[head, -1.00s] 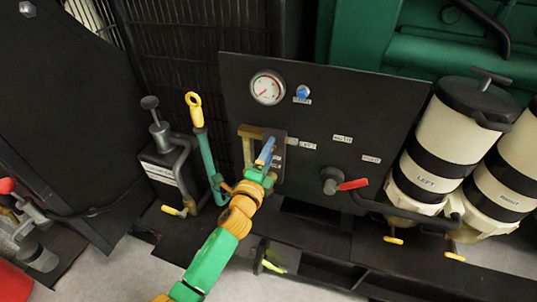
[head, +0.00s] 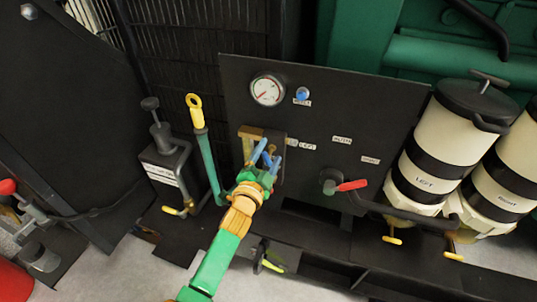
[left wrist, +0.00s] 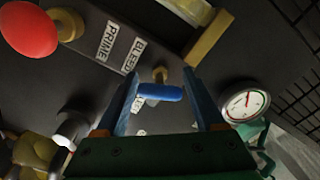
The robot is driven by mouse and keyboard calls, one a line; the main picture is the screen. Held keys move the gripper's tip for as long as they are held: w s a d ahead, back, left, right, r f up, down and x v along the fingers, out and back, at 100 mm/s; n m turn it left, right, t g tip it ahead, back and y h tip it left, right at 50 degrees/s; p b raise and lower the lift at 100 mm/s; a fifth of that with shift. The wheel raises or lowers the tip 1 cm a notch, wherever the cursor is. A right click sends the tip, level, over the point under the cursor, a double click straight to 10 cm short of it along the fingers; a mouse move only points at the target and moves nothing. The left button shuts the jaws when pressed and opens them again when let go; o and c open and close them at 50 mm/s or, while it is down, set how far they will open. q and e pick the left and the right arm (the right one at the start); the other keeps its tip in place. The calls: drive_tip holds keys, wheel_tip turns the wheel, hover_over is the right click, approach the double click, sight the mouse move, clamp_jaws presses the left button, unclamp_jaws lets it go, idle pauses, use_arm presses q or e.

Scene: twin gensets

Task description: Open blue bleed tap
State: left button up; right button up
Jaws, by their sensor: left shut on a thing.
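The blue bleed tap (left wrist: 160,91) shows in the left wrist view as a short blue handle on a brass stem, next to the labels BLEED and PRIME. Its handle lies crosswise between the two blue fingers of my left gripper (left wrist: 165,100), which is shut on it, with the fingers at the handle's ends. In the head view my left gripper (head: 268,157) is at the lower left of the black gauge panel (head: 345,105), and the fingers mostly hide the tap there. My right gripper is not in view.
A pressure gauge (head: 267,89) and a blue button (head: 303,94) are on the panel above. A red-handled valve (head: 350,185) is to the right. A yellow-ringed dipstick (head: 196,112) stands close on the left. White-and-black filters (head: 437,150) stand at right.

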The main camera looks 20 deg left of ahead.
use_arm(q)
drive_tip(key=shift+f, duration=0.15)
idle(0.4)
drive_tip(key=o, duration=1.3)
drive_tip(key=shift+d, duration=0.2)
drive_tip(key=shift+o, duration=0.2)
drive_tip(key=shift+a+r, duration=0.1)
drive_tip(key=shift+r, duration=0.15)
